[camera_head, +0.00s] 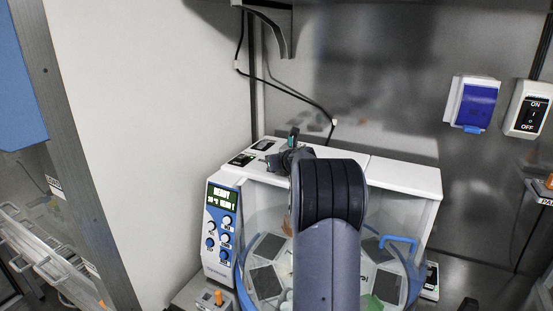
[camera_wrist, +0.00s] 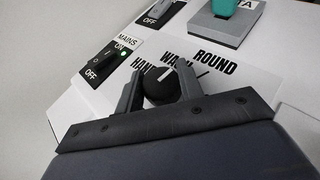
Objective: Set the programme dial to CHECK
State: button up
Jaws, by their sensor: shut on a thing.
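The programme dial (camera_wrist: 160,85) is a round black knob with a white pointer line, on the white top of the machine in the wrist view. Its pointer aims up and to the right, near the word WASH. The labels HAND, WASH and ROUND show around it, partly covered; no CHECK label is readable. My gripper (camera_wrist: 160,82) has one grey finger on each side of the dial and is shut on it. In the head view my arm hides the dial, and my gripper (camera_head: 288,160) is over the machine's top.
A MAINS rocker switch (camera_wrist: 105,61) with a green light sits left of the dial. A teal toggle (camera_wrist: 223,8) on a grey plate stands behind. The white machine (camera_head: 405,178) has a display (camera_head: 222,197) reading READY. A wall ON/OFF switch (camera_head: 534,115) is at right.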

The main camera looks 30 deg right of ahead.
jog(key=shift+w+r+m+g+h+p, duration=0.15)
jog(key=shift+m+g+h+p, duration=0.1)
jog(key=shift+m+h+p, duration=0.45)
jog(key=shift+s+r+m+g+h+p, duration=0.1)
jog(key=shift+m+g+h+p, duration=0.2)
jog(key=shift+m+h+p, duration=0.35)
jog(key=shift+w+r+m+g+h+p, duration=0.15)
jog(key=shift+m+g+h+p, duration=0.1)
jog(key=shift+m+h+p, duration=0.4)
jog(key=shift+s+f+m+g+h, duration=0.1)
jog(key=shift+f+m+g+h, duration=0.15)
jog(key=shift+m+h, duration=0.2)
jog(key=shift+a+m+g+h, duration=0.1)
jog(key=shift+m+g+h, duration=0.95)
jog(key=shift+m+h, duration=0.15)
jog(key=m+g+h, duration=0.1)
jog(key=m+g, duration=0.2)
jog(key=m+g+h, duration=0.2)
jog(key=m+g, duration=0.1)
jog(key=shift+h, duration=0.25)
jog(key=shift+g, duration=0.3)
jog(key=o, duration=1)
jog(key=shift+f, duration=0.1)
